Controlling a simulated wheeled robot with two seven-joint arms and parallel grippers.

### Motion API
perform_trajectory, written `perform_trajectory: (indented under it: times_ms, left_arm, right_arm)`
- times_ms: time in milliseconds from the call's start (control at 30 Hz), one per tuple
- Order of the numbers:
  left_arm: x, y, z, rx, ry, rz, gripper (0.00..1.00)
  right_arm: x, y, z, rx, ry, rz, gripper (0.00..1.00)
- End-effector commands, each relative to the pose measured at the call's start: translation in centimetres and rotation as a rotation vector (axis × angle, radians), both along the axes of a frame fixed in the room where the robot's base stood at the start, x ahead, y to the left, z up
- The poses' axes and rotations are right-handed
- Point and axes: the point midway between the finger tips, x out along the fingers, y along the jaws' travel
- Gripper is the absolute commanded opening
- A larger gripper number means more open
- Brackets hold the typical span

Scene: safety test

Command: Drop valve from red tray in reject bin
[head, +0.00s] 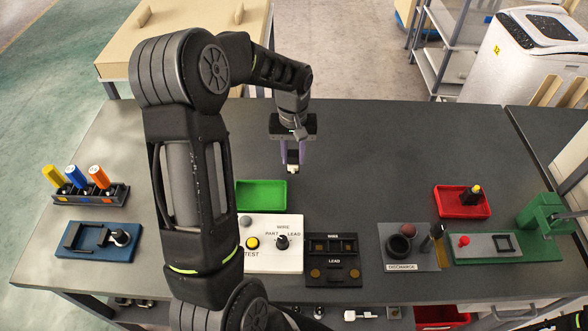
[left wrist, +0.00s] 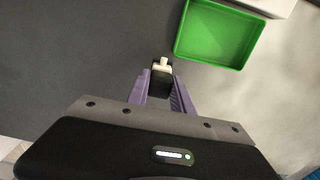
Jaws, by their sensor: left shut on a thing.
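My left gripper (head: 292,158) is shut on a small black part with a cream tip (head: 293,169), held above the table just behind the green tray (head: 262,183). In the left wrist view the part (left wrist: 161,78) sits between the purple fingers (left wrist: 160,90), and the green tray (left wrist: 243,67) is empty in what shows of it. The red tray (head: 445,211) stands at the right with a black and yellow piece (head: 475,194) in it, which may be a valve. A red bin (head: 440,314) shows partly below the table's front edge; I cannot tell whether it is the reject bin.
A white test panel (head: 262,263) with a yellow button and a dark WIRE/LEAD block (head: 333,262) stand in front. A grey discharge station (head: 425,258) and a green press (head: 545,215) are at the right. A coloured-handle rack (head: 92,195) is left.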

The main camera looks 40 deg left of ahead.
Motion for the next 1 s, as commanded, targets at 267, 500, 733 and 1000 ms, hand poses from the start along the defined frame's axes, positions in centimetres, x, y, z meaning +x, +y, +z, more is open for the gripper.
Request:
perform_trajectory:
  times_ms: [267,500,733,1000]
  left_arm:
    - [0.0,0.0,0.0,0.001,-0.001,0.000,0.00]
    - [0.0,0.0,-3.3,0.001,-0.001,-0.001,0.00]
    - [0.0,0.0,-3.6,0.001,-0.002,-0.001,0.00]
    - [0.0,0.0,-4.0,0.001,-0.001,-0.001,0.28]
  right_arm:
    - [0.0,0.0,0.0,0.001,-0.001,0.001,0.36]
    - [0.3,0.1,-2.0,0.005,-0.008,0.003,0.36]
    - [0.4,0.2,-2.0,0.008,-0.010,0.003,0.36]
    - [0.4,0.2,-2.4,0.007,-0.011,0.004,0.36]
